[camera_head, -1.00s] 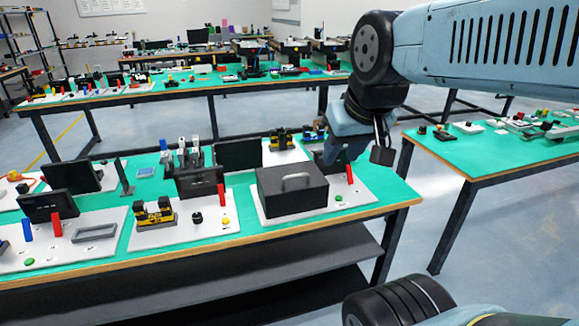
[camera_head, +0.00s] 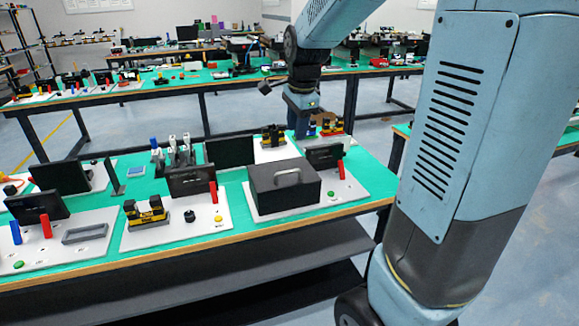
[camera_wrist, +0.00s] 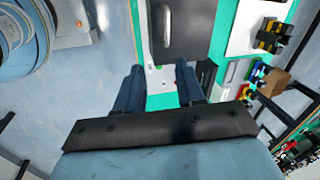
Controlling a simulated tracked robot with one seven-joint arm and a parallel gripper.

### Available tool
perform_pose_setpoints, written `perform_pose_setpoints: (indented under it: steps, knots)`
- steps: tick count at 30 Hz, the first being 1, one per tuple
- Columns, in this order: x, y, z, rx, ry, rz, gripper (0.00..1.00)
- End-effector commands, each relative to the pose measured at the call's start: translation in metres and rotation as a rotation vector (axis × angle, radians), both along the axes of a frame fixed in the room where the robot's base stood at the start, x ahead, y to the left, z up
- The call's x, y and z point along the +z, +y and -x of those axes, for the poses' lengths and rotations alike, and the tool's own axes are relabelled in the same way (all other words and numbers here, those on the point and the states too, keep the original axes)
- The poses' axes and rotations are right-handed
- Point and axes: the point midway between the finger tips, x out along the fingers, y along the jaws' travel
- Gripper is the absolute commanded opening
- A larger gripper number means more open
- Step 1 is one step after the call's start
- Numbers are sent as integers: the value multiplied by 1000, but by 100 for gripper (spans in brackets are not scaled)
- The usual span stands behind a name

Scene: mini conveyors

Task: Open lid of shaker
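The likely shaker is a black box with a closed lid and a grey handle on top. In the head view this box (camera_head: 285,194) stands on a white plate on the front green table. In the wrist view the box (camera_wrist: 188,48) is at the top centre, beyond my fingertips, with its handle showing. My gripper (camera_wrist: 160,68) is open and empty, its two dark blue fingers apart. In the head view my gripper (camera_head: 301,122) hangs behind the box, apart from it, and its fingers are small and unclear.
A dark screen (camera_head: 325,156) and a red upright block (camera_head: 340,169) stand just right of the box. Another dark screen (camera_head: 230,152) is behind it. A yellow-black device (camera_head: 146,211) sits to the left. Bare floor shows behind the front table.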

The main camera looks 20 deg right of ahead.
Motion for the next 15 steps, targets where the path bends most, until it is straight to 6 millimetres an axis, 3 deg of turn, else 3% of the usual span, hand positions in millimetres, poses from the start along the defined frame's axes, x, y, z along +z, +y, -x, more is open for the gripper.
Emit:
perform_pose_setpoints:
  steps: [4, 11, 15]
  knots:
    - [-13, 1, -19, -113, 24, -17, 38]
    - [-27, 0, -27, -162, 32, -24, 38]
    - [-45, 0, -30, -162, 34, -23, 38]
